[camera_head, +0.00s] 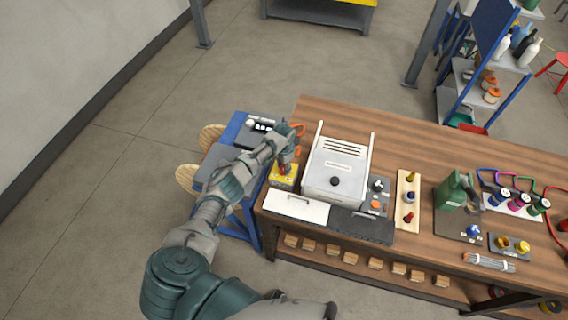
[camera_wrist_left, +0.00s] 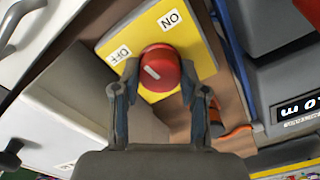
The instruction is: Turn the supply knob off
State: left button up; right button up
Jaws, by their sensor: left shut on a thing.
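The red supply knob (camera_wrist_left: 160,68) sits on a yellow panel (camera_wrist_left: 197,55) with an ON label and an OFF label. In the left wrist view, ON is above the knob and OFF to its upper left. A short white mark slants on the knob's face, on its left part. My left gripper (camera_wrist_left: 160,88) is shut on the knob, one finger on each side. In the head view, my left gripper (camera_head: 286,163) is over the yellow box (camera_head: 283,181) at the table's left end and hides most of the knob. My right gripper is not in view.
A white-grey unit (camera_head: 337,170) stands just right of the yellow box. A white and black front panel (camera_head: 296,206) lies before them. A blue stand (camera_head: 240,128) with dark devices is at the left.

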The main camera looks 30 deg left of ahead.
pick_arm(q)
jog(key=n+p, duration=0.2)
jog(key=n, duration=0.2)
jog(key=shift+n+p, duration=0.6)
jog(key=shift+n, duration=0.9)
jog(key=o, duration=1.1)
jog(key=shift+f, duration=0.1)
jog(key=shift+o, duration=0.2)
jog(key=shift+a, duration=0.1)
notch_tip(320, 180, up, 12)
jog(key=shift+w, duration=0.15)
